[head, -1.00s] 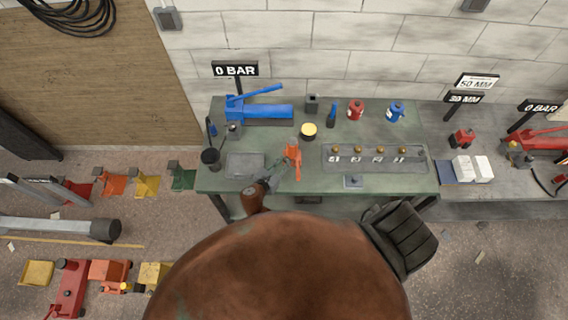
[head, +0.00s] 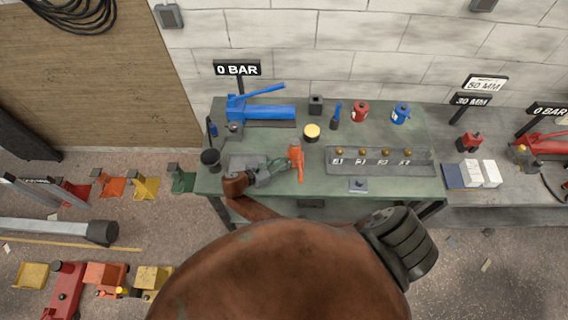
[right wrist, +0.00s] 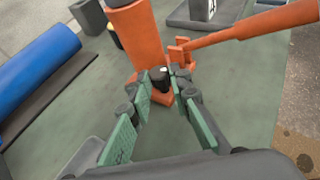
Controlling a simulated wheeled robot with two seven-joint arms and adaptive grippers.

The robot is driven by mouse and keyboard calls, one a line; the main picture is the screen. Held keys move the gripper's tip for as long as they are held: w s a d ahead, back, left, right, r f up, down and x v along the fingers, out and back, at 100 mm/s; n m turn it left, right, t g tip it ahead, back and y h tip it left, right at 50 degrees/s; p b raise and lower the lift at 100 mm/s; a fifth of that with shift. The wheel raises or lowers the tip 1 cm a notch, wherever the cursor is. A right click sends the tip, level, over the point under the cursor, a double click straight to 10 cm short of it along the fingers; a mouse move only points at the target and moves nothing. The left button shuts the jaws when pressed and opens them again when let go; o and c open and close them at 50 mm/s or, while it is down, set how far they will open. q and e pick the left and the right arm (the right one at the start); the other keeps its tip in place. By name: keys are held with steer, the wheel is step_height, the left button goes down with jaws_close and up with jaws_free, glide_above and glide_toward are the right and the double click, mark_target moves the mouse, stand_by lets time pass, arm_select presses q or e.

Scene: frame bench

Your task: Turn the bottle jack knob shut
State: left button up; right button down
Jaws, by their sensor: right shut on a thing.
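The orange bottle jack (head: 297,150) stands on the green bench top. In the right wrist view its orange body (right wrist: 135,38) rises beyond the fingertips, and its orange lever (right wrist: 245,28) reaches to the upper right. A small dark knob (right wrist: 161,86) sits low on the jack, between the fingertips. My right gripper (head: 284,164) comes to the jack from the left, low over the bench. In the right wrist view my right gripper (right wrist: 162,82) is shut on the knob, with green fingers on both sides. My left gripper is not in view.
A blue hydraulic pump (head: 262,112) lies behind the jack; it fills the left of the wrist view. A yellow-topped tin (head: 312,132) is near the jack. A grey tray with brass knobs (head: 380,167) lies to its right. A black cup (head: 210,158) stands at the left edge.

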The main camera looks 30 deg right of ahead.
steer(key=c, duration=2)
jaws_free()
steer(key=shift+c, duration=0.2)
step_height(320, 180, up, 10)
